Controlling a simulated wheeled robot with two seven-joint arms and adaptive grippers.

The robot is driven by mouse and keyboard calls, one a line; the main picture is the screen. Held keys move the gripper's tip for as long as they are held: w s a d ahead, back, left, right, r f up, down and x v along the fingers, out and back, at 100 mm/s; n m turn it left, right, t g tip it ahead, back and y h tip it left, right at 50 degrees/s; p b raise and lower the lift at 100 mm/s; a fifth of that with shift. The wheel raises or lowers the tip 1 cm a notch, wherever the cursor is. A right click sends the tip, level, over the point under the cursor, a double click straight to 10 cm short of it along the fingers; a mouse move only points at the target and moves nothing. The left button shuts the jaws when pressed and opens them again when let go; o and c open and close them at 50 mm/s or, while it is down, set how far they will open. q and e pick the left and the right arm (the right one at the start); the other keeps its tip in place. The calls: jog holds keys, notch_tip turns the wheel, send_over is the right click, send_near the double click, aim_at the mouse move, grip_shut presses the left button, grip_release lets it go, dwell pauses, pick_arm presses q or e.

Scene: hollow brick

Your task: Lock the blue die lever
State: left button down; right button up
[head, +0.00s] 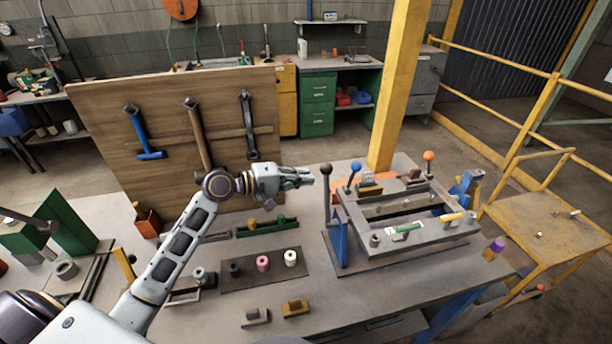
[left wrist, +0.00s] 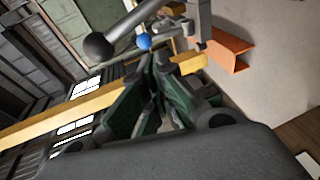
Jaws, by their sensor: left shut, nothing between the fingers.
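The blue die lever, with a blue ball knob (head: 355,167), stands at the back left of the grey die frame (head: 345,215). A lever with a black ball knob (head: 326,170) stands just left of it. My left gripper (head: 308,177) is shut and empty, just left of the black knob and apart from the blue one. In the left wrist view the blue knob (left wrist: 144,41) shows beyond the fingertips of my gripper (left wrist: 155,70), with the black knob (left wrist: 98,46) to its left and larger. My right gripper is not in view.
A lever with an orange knob (head: 429,156) stands at the frame's back right. A yellow post (head: 398,85) rises behind the frame. A wooden tool board (head: 180,135) stands behind my left arm. Pink and white rollers (head: 262,263) stand on a dark plate on the table.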

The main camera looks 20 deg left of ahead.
aim_at(353, 177)
pick_arm(q)
jog(key=shift+p+x, duration=1.35)
jog(key=shift+x, duration=5)
jog(key=shift+r, duration=0.1)
jog(key=shift+w+d+r+p, duration=0.1)
jog(key=shift+w+d+p, duration=0.3)
jog(key=shift+r, duration=0.1)
jog(key=shift+d+r, duration=0.1)
